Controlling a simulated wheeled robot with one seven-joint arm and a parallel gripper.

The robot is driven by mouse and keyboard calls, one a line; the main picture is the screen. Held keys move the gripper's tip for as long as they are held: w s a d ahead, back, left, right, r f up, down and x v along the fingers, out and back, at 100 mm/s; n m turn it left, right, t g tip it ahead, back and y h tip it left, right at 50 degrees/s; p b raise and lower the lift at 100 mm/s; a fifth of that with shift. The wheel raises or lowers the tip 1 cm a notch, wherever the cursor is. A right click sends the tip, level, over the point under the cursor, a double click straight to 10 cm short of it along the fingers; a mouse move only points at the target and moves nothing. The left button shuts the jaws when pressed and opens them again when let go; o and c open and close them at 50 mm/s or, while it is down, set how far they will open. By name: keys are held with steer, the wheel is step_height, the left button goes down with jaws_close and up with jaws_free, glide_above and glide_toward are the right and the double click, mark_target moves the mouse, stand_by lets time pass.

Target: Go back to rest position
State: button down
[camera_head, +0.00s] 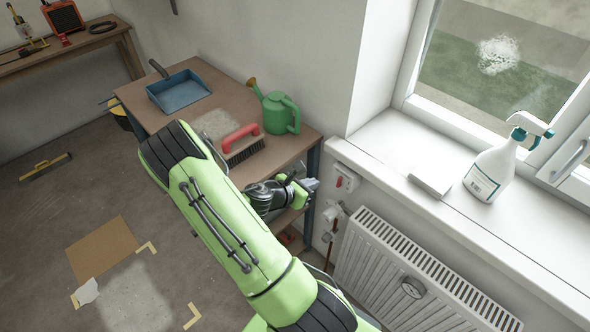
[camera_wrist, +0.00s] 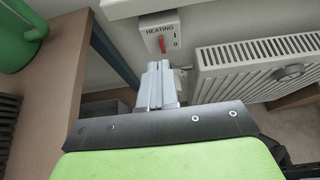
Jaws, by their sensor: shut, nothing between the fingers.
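My gripper (camera_head: 311,184) is at the end of my green arm, beside the right front corner of the workbench. In the wrist view its grey fingers (camera_wrist: 158,84) are together, with nothing seen between them. They are just below a white box marked HEATING (camera_wrist: 160,30) with a red switch, on the wall under the window sill. The box also shows in the head view (camera_head: 346,177). I cannot tell whether the fingertips touch anything. My arm reaches across the middle of the head view and hides part of the bench and floor.
The workbench (camera_head: 140,97) carries a blue dustpan (camera_head: 178,90), a brush with a red handle (camera_head: 242,148) and a green watering can (camera_head: 281,113). A radiator (camera_head: 385,262) is right of my gripper. A spray bottle (camera_head: 490,170) stands on the sill (camera_head: 400,145).

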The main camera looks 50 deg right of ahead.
steer(key=w+a+r+m+t+y, duration=0.2)
steer(key=a+r+m+y, duration=0.2)
steer(key=a+r+m, duration=0.4)
steer(key=w+a+r+m+t+y, duration=0.2)
steer(key=a+r+m+y, duration=0.25)
steer(key=a, duration=0.65)
steer(key=s+a+r+m+t+y, duration=0.3)
steer(key=s+a+r, duration=0.6)
steer(key=a, duration=0.4)
steer(key=shift+s+a+r+m+t, duration=0.3)
steer(key=shift+a+r+m, duration=0.05)
steer(key=shift+r, duration=0.4)
steer(key=shift+y, duration=0.25)
